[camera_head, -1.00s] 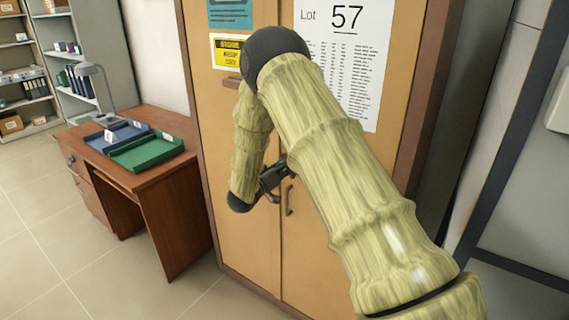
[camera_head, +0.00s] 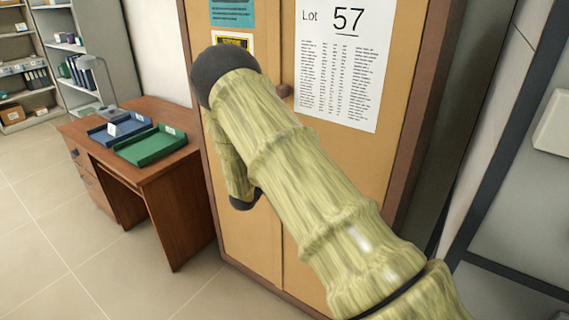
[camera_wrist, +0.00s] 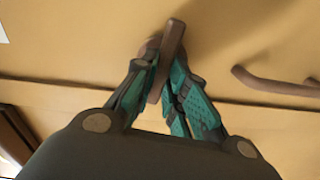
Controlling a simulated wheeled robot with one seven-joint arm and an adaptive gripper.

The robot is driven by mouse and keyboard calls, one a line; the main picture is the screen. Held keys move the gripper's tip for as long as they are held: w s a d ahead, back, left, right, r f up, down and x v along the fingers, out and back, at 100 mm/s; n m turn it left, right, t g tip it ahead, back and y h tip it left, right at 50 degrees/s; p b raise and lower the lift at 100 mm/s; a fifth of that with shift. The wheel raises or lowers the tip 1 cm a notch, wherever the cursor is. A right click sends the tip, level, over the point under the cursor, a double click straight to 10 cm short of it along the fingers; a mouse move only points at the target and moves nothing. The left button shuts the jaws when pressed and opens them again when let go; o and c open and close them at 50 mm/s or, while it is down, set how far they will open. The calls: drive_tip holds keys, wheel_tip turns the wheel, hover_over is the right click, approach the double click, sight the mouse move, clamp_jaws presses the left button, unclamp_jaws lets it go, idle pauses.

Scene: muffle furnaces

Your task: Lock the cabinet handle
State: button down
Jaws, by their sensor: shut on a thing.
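The cabinet (camera_head: 300,225) is tan with a brown frame and a narrow seam between its doors. In the wrist view, a small brown handle (camera_wrist: 170,46) with a rounded base stands out from the cabinet face close to the seam. My gripper (camera_wrist: 166,73), with teal-padded fingers, is shut on this handle, one finger on each side. The handle lies slightly tilted between the fingers. In the head view my arm hides my gripper and the gripped handle.
A curved brown bar handle (camera_wrist: 280,85) sits to the right in the wrist view. A small brown knob (camera_head: 283,90) shows higher on the cabinet. A "Lot 57" sheet (camera_head: 340,65) hangs on the right door. A desk (camera_head: 165,180) with trays stands left; floor in front is clear.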

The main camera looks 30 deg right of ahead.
drive_tip(key=shift+n, duration=0.9)
drive_tip(key=c, duration=1.4)
unclamp_jaws()
drive_tip(key=shift+a+f, duration=0.1)
drive_tip(key=shift+c, duration=0.2)
drive_tip(key=shift+a, duration=0.1)
drive_tip(key=v, duration=1.1)
drive_tip(key=shift+a, duration=0.35)
drive_tip(key=shift+s, duration=0.1)
drive_tip(key=shift+f, duration=0.1)
